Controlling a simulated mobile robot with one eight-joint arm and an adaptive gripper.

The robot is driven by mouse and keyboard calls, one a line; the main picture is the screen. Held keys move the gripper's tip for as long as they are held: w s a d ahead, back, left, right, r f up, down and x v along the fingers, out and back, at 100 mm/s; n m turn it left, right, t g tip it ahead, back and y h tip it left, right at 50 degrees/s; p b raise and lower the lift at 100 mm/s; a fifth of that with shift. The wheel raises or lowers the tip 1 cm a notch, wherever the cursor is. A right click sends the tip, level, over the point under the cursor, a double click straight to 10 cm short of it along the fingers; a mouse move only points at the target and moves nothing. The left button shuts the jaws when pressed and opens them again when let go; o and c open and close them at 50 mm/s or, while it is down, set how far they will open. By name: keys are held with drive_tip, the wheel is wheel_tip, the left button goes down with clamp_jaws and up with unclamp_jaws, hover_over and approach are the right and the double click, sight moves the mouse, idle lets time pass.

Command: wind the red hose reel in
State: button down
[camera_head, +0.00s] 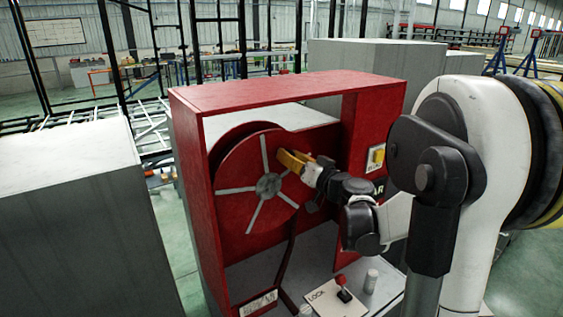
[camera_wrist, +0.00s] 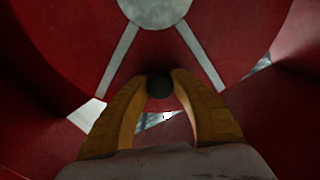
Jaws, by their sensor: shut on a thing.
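The red hose reel (camera_head: 240,180) is a red disc with grey spokes and a grey hub, inside an open red frame (camera_head: 290,86). My gripper (camera_head: 292,160) reaches in from the right, its yellow fingers at the upper right of the disc. In the wrist view, my gripper's fingertips (camera_wrist: 160,84) close around a dark round knob (camera_wrist: 160,87) near the disc's edge, below the hub (camera_wrist: 155,10). In the head view the fingers hide the knob. A dark red hose-like strip (camera_head: 289,258) hangs below the disc.
A lever with a red knob (camera_head: 341,281) stands on a plate marked LOCK (camera_head: 325,298), beside a small grey cylinder (camera_head: 371,281). A yellow switch (camera_head: 377,156) is on the frame's right panel. Large grey blocks (camera_head: 80,220) stand left and behind (camera_head: 375,58).

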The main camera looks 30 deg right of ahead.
drive_tip(key=d+f+m+b, duration=0.5)
drive_tip(key=f+m+b, duration=0.4)
drive_tip(key=m, duration=0.3)
drive_tip(key=shift+d+f+b, duration=0.3)
drive_tip(key=shift+f+b, duration=0.05)
drive_tip(key=c, duration=1.1)
unclamp_jaws()
drive_tip(key=shift+w, duration=0.15)
drive_tip(key=s, duration=1.2)
drive_tip(key=shift+d+f, duration=0.2)
